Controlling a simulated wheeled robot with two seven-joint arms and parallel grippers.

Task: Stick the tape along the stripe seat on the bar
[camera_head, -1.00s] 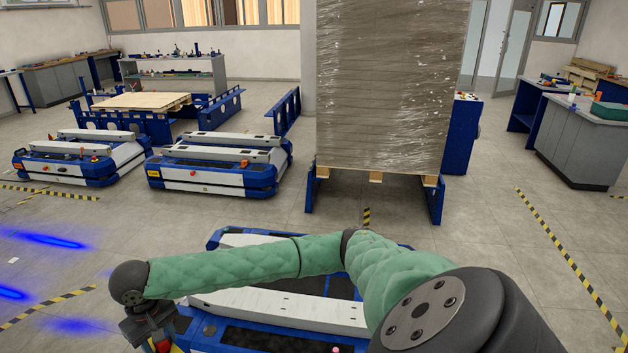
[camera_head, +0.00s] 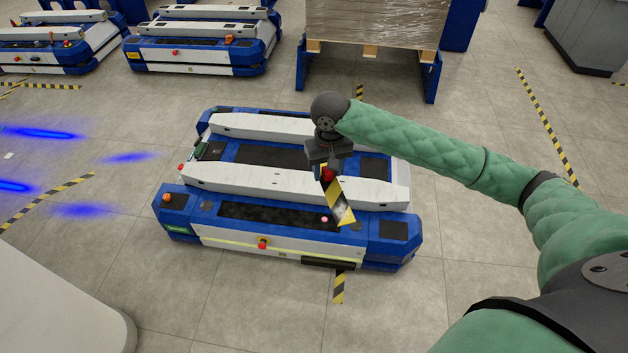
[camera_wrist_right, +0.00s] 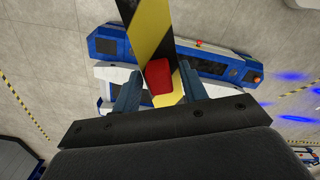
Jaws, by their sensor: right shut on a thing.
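My right gripper (camera_head: 327,174) is shut on a yellow-and-black striped tape (camera_head: 340,204) with a red block (camera_head: 328,175) at its held end. The tape hangs tilted, over the right part of a blue-and-white lift cart. In the right wrist view, the gripper (camera_wrist_right: 160,88) has its fingers on both sides of the red block (camera_wrist_right: 158,80), and the tape (camera_wrist_right: 150,32) runs off past the top edge. The cart carries two long white bars, a front one (camera_head: 270,187) and a rear one (camera_head: 262,126). I cannot make out a stripe seat on either. My left gripper is out of view.
The cart's blue front deck (camera_head: 190,204) has a red button (camera_head: 263,244) on its front side. A wrapped pallet load (camera_head: 375,22) on a blue stand and two more carts (camera_head: 195,48) stand behind. Floor is clear around the near cart.

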